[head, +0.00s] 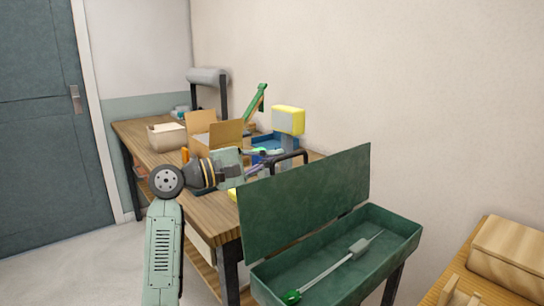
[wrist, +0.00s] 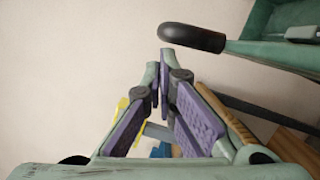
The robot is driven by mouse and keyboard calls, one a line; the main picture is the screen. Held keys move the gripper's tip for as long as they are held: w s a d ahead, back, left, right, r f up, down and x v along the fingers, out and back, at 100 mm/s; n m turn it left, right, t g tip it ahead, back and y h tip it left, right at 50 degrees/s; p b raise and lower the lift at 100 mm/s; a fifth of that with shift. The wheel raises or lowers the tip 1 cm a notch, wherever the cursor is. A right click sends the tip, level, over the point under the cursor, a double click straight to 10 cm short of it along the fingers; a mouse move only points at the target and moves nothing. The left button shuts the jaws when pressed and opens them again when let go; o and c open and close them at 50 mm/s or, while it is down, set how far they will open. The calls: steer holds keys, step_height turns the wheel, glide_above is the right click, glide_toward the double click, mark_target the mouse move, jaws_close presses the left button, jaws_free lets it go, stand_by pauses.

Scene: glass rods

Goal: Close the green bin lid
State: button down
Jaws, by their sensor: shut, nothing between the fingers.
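The green bin (head: 405,240) stands at the front right in the head view. Its lid (head: 310,200) stands up, wide open, along the bin's left long side. A rod-like tool (head: 325,270) with a green end lies inside. A black handle (head: 290,154) shows just behind the lid's top edge. My gripper (head: 268,155) is behind the lid on its left, close to that handle and partly hidden. In the wrist view my gripper (wrist: 163,66) has its purple-padded fingers together and empty. A dark rounded handle end (wrist: 192,38) on a green part (wrist: 270,52) is just beyond the fingertips.
A wooden workbench (head: 150,137) behind holds a beige bin (head: 166,137), an open cardboard box (head: 226,133), a blue tray (head: 272,139) and a yellow-topped object (head: 288,120). Wooden pieces (head: 508,255) are at the right. The wall is behind; floor is free at left.

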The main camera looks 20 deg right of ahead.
steer(key=shift+s+d+r+m+b, duration=0.1)
steer(key=shift+s+d+m+b, duration=0.15)
steer(key=shift+s+m+b, duration=0.4)
steer(key=shift+s+d+r+m+b, duration=0.1)
steer(key=shift+s+d+m+b, duration=0.15)
steer(key=shift+s+b, duration=0.65)
steer(key=s+d+f+m+y+b, duration=0.1)
steer(key=s+d+f+m+b, duration=0.2)
steer(key=s+b, duration=0.4)
steer(key=s+d+f+m+y+b, duration=0.1)
steer(key=s+d+m+b, duration=0.1)
steer(key=s+m+b, duration=0.4)
steer(key=s+d+f+m+t+y+b, duration=0.2)
steer(key=s+f+m+b, duration=0.4)
steer(key=s+f+b, duration=0.4)
steer(key=shift+d+f+m+b, duration=0.3)
steer(key=shift+d+f+b, duration=0.45)
steer(key=shift+f, duration=1.05)
